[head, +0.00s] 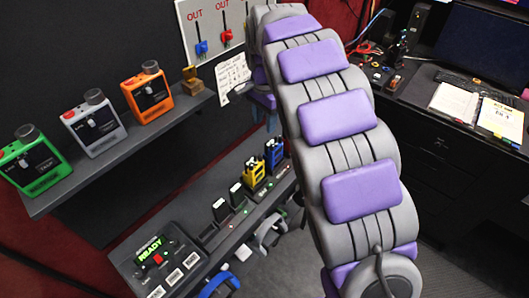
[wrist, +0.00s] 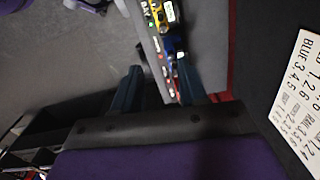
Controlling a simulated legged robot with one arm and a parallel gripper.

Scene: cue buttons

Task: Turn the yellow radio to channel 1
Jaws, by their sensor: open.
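The yellow radio (head: 255,173) stands in a dock on the lower dark console in the head view, just left of the blue radio (head: 274,152). The yellow radio also shows at the top of the wrist view (wrist: 164,13), above the blue radio (wrist: 171,44). Its knob setting is too small to read. My gripper (wrist: 157,74) is open and empty in the wrist view, its two dark fingers pointing toward the console. The right finger lies close to the blue radio in the picture; contact cannot be told.
Green (head: 35,160), grey (head: 91,124) and orange (head: 148,92) boxes with knobs stand on an upper shelf. A "READY" panel (head: 161,256) is at the console's near end. A number chart (wrist: 300,95) hangs right in the wrist view. A desk with monitor (head: 485,45) stands right.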

